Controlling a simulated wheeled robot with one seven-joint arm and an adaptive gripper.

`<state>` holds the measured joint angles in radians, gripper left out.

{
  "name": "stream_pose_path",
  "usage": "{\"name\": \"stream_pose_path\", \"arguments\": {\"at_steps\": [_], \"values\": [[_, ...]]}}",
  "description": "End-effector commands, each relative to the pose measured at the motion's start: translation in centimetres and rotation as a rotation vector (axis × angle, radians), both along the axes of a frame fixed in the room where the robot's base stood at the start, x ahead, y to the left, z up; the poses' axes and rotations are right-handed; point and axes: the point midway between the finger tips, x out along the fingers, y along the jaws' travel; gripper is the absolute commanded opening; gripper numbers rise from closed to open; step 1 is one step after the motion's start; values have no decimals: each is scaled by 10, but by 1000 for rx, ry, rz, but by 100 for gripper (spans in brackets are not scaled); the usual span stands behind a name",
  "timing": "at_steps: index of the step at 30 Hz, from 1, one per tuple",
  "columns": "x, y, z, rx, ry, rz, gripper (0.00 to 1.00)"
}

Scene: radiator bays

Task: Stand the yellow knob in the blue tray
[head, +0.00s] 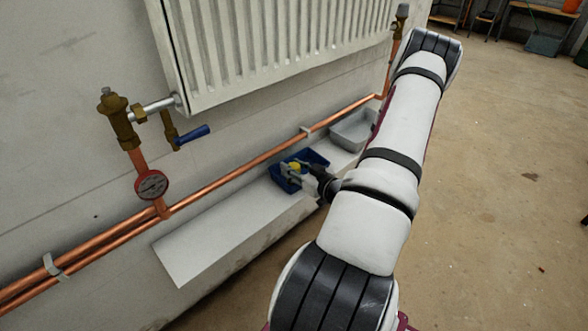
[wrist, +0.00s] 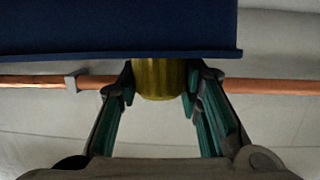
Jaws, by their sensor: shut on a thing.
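The yellow knob (head: 294,166) is between the fingertips of my gripper (head: 291,171), over the blue tray (head: 316,158) in the head view. In the wrist view the ribbed yellow knob (wrist: 158,80) sits between both fingers of my gripper (wrist: 160,85), which are shut on it. The blue tray (wrist: 110,28) fills the top of that view, and its rim edge hides one end of the knob. I cannot tell whether the knob touches the tray floor.
The blue tray stands on a pale ledge (head: 225,238) below copper pipes (head: 250,163) and a radiator (head: 260,50). A grey bin (head: 352,130) is beyond it. A valve with a blue lever (head: 192,136) and a red gauge (head: 152,185) are at left. The ledge's left part is bare.

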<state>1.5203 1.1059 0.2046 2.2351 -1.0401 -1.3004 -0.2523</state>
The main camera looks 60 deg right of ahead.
Motion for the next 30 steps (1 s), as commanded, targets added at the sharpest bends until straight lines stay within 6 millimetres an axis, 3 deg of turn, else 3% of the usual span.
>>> {"name": "stream_pose_path", "arguments": {"at_steps": [4, 5, 7, 8, 20, 30], "values": [[0, 0, -3, 0, 0, 0, 0], [0, 0, -4, 1, 1, 0, 35], [0, 0, -3, 1, 1, 0, 51], [0, 0, -3, 1, 1, 0, 53], [0, 0, 2, 1, 0, 0, 53], [-61, 19, 15, 3, 1, -4, 53]]}}
